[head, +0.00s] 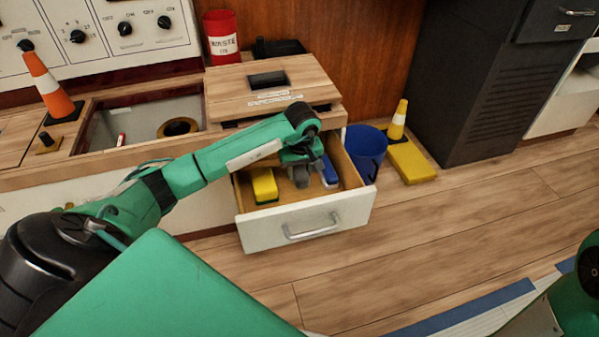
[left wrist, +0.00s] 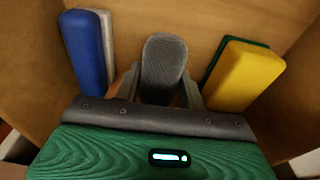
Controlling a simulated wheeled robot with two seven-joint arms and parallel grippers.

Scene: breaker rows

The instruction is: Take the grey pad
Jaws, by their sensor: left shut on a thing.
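The grey pad (left wrist: 163,62) stands out between the two fingers of my left gripper (left wrist: 158,92) in the left wrist view. The gripper is shut on it, inside the open drawer (head: 296,220). In the head view the left gripper (head: 300,178) reaches down into the drawer, and the pad is mostly hidden by it. A yellow pad with a green side (head: 264,186) lies to the left of the gripper, and a blue pad with a white side (head: 329,171) to the right. My right gripper is out of the head view; only part of that arm shows at the lower right.
The drawer's front has a metal handle (head: 312,227). A blue bin (head: 366,150) stands just right of the drawer. A yellow block (head: 411,163) and a cone (head: 398,119) are on the floor beyond it. The wooden floor in front is clear.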

